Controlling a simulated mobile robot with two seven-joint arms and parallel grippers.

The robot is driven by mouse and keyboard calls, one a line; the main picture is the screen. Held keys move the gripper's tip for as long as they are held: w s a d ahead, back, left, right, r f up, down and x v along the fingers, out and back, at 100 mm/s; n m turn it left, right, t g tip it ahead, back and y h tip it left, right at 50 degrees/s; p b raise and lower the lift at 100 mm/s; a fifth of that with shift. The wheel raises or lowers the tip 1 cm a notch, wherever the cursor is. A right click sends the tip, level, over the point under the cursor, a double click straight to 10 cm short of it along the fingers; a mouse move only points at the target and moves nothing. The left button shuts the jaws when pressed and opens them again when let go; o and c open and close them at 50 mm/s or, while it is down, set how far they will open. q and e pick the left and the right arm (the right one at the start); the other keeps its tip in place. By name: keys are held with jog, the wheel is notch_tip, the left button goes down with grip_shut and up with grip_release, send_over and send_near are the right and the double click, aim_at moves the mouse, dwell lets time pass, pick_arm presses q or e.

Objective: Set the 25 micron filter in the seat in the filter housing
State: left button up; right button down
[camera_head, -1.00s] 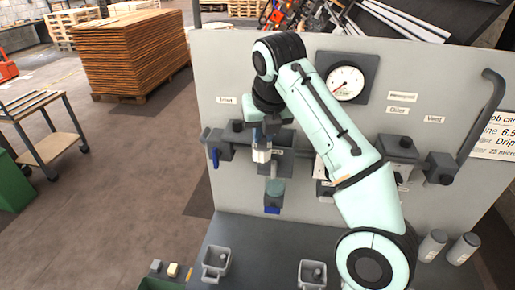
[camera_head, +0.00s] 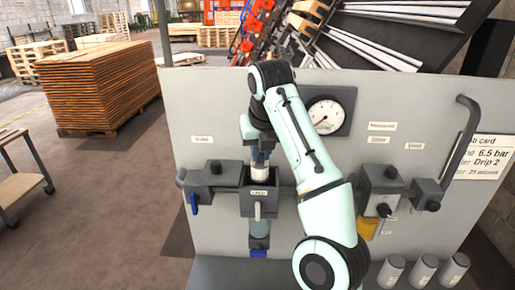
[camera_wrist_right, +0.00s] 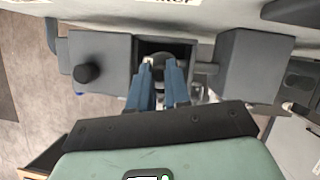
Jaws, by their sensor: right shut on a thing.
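The filter housing (camera_head: 245,205) is a dark grey open-topped box on the grey panel, left of the gauge. My right gripper (camera_head: 262,158) is above it, pointing down, shut on a pale filter (camera_head: 260,174). The filter looks upright, its lower end at the housing's mouth; how deep it reaches is unclear. In the right wrist view the blue fingers of my right gripper (camera_wrist_right: 160,72) meet over the dark housing opening (camera_wrist_right: 180,47), with the filter's round end (camera_wrist_right: 158,62) between them. The seat is hidden inside. The filter's micron marking is unreadable. My left gripper is out of view.
A clear bowl with a blue base (camera_head: 260,236) hangs below the housing. A grey block with a blue lever (camera_head: 194,203) is on its left. A regulator block (camera_head: 381,184) and gauge (camera_head: 324,115) are right. Several grey cylinders (camera_head: 421,270) stand lower right. A job card (camera_head: 487,158) hangs right.

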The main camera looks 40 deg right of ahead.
aim_at(261, 164)
jog(key=shift+s+f, duration=0.3)
jog(key=shift+f, duration=0.45)
jog(key=f, duration=0.2)
jog(key=shift+w+f, duration=0.2)
jog(key=shift+f, duration=1.05)
jog(key=shift+f+b, duration=0.3)
jog(key=shift+f, duration=0.35)
jog(key=c, duration=1)
grip_release()
jog(key=v, duration=1.2)
jog(key=shift+p, duration=0.3)
jog(key=shift+r, duration=0.1)
